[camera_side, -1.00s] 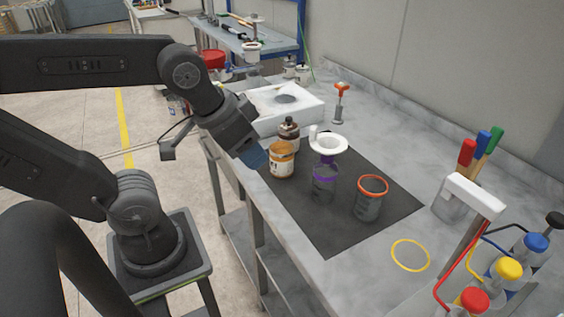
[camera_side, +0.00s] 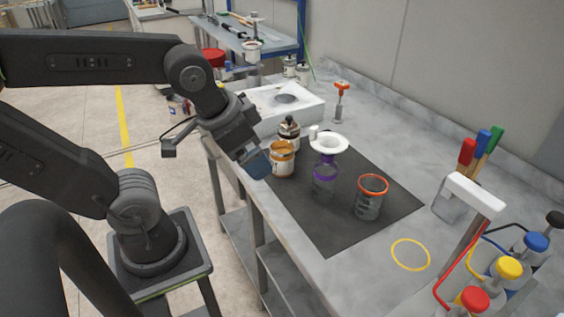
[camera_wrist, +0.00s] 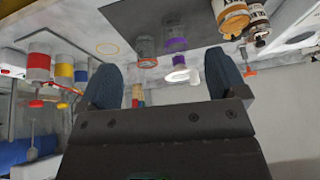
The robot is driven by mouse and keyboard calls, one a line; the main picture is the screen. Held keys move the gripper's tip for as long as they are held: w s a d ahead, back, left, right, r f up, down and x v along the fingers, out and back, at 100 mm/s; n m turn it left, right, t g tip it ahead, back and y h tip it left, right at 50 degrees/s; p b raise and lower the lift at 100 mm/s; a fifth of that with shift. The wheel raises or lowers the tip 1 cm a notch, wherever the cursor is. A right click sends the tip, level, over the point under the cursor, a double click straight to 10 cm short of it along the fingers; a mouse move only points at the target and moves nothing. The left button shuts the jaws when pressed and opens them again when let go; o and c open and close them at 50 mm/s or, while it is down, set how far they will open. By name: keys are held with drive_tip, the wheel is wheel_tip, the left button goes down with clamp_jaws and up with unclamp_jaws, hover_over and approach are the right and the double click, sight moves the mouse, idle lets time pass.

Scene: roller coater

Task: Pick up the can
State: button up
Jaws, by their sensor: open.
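The can (camera_side: 282,162), orange and cream with an open top, stands upright at the left part of the dark mat (camera_side: 335,235) in the side view. It also shows at the top right of the wrist view (camera_wrist: 232,17). My gripper (camera_side: 257,164) has blue-grey fingers and is just left of the can in the side view. In the wrist view the fingers of my gripper (camera_wrist: 163,75) are spread apart with nothing held between them. In the side view I cannot tell whether a finger touches the can.
A brown bottle-like container (camera_side: 289,130) stands right behind the can. A purple-ringed vessel with a white funnel (camera_side: 327,172) and an orange-rimmed beaker (camera_side: 370,198) stand to the right. A white box (camera_side: 270,118) is behind. The mat's front is clear.

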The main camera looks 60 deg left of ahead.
wheel_tip(320, 180, down, 6)
drive_tip(key=a+m+g+y, duration=0.2)
drive_tip(key=m+g+y, duration=0.15)
drive_tip(key=m, duration=0.25)
drive_tip(key=m+t+y, duration=0.4)
drive_tip(key=m+y, duration=0.4)
drive_tip(key=m, duration=0.9)
approach(282, 164)
drive_tip(key=shift+t, duration=0.35)
drive_tip(key=x, duration=0.7)
drive_tip(key=shift+w+d+f, duration=0.15)
drive_tip(key=shift+d+f, duration=0.1)
drive_tip(key=shift+f, duration=0.05)
drive_tip(key=shift+s+a+x, duration=0.1)
drive_tip(key=shift+s+x, duration=0.1)
drive_tip(key=shift+x, duration=1.15)
drive_tip(key=shift+s+a+x, duration=0.1)
drive_tip(key=shift+s+x, duration=0.1)
drive_tip(key=shift+x, duration=1.1)
drive_tip(key=c, duration=1.1)
drive_tip(key=shift+r, duration=0.15)
